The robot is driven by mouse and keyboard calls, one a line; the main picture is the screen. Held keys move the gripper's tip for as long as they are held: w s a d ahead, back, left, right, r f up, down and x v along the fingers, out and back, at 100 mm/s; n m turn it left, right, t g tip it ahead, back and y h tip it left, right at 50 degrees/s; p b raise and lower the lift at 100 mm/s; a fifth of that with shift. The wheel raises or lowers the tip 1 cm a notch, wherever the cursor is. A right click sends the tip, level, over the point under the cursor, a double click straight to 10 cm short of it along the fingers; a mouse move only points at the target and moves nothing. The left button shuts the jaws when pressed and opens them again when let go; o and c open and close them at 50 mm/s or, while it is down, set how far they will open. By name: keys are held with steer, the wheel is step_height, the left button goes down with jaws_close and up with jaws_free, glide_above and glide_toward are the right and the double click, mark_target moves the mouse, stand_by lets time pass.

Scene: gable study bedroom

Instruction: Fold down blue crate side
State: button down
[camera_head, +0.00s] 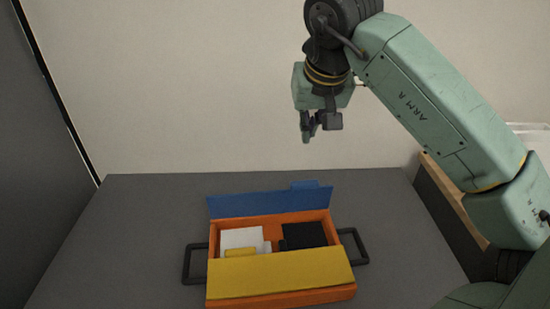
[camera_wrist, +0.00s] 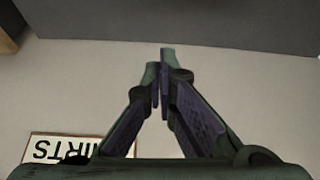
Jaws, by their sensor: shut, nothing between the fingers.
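An orange crate (camera_head: 283,298) stands on a dark grey surface, low in the middle of the head view. Its blue side (camera_head: 262,203) is at the far edge and stands up above the rim, with a small tab near its right end. A yellow side or flap (camera_head: 280,273) slopes along the near edge. My gripper (camera_head: 307,139) is high above and beyond the crate, apart from it, in front of the pale wall. In the wrist view my gripper (camera_wrist: 159,62) is shut and empty. The crate is not visible there.
Inside the crate lie a white item (camera_head: 243,238), a small yellow item (camera_head: 240,252) and a black item (camera_head: 305,235). Black loop handles stick out left (camera_head: 187,264) and right (camera_head: 362,246). The grey surface (camera_head: 120,225) is clear left of the crate. A lettered sign (camera_wrist: 75,147) shows in the wrist view.

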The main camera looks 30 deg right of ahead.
step_height(320, 180, down, 9)
steer(key=p, duration=0.2)
steer(key=shift+d+f+p, duration=0.15)
steer(key=shift+f+p, duration=0.05)
steer(key=shift+p, duration=0.15)
steer(key=shift+f+b, duration=0.15)
steer(key=shift+b, duration=0.35)
steer(key=shift+s+b, duration=0.1)
steer(key=shift+b, duration=0.25)
